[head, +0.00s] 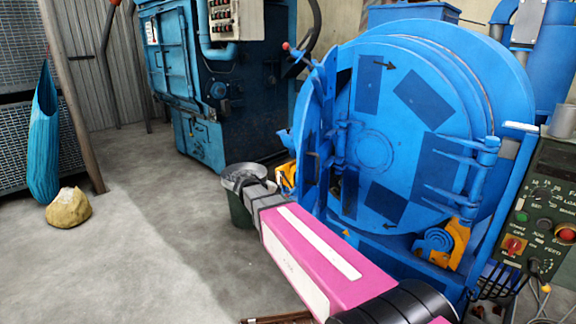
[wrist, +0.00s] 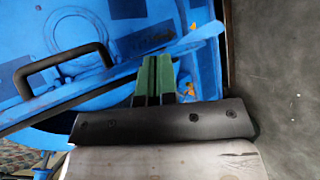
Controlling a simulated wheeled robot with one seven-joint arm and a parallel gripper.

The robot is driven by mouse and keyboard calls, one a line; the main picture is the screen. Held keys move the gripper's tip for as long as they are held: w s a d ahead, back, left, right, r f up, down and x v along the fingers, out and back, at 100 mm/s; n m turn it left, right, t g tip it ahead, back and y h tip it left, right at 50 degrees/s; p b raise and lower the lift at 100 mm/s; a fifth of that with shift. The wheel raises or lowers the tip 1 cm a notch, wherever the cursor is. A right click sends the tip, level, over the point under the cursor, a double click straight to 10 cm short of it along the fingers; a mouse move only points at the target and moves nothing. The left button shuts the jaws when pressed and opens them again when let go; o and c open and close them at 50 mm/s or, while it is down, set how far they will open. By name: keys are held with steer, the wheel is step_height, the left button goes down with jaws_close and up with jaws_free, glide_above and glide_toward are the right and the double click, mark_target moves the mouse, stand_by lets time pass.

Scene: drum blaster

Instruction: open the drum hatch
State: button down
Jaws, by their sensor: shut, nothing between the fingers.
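The drum hatch (head: 374,152) is the round blue front of the big blue drum (head: 490,75), with hinge-like brackets (head: 482,165) on its right. A dark gap shows at its left edge; I cannot tell how far it stands open. A dark handle (head: 313,167) is on the blue part left of the hatch. In the wrist view a black handle (wrist: 65,65) lies left of my gripper (wrist: 157,62). The green fingers are together and empty, close over a blue bar (wrist: 190,42); contact cannot be told. In the head view my gripper (head: 243,179) is left of the hatch.
A dark bucket (head: 238,212) stands on the floor behind my gripper. A control box (head: 540,205) is right of the drum. A blue machine (head: 185,85) stands behind left. A yellowish sack (head: 69,207) lies at far left. The floor (head: 130,255) left of my arm is clear.

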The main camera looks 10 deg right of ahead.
steer(key=w+a+r+m+t+h, duration=0.1)
steer(key=w+a+r+h, duration=0.2)
steer(key=a+r, duration=0.3)
steer(key=w+a+r+h, duration=0.3)
steer(key=a+r, duration=0.1)
steer(key=r, duration=0.3)
steer(key=s+d, duration=0.1)
steer(key=d, duration=1.1)
steer(key=shift+s+d+r+m, duration=0.2)
steer(key=shift+s+d+m, duration=0.1)
steer(key=shift+s+d, duration=0.1)
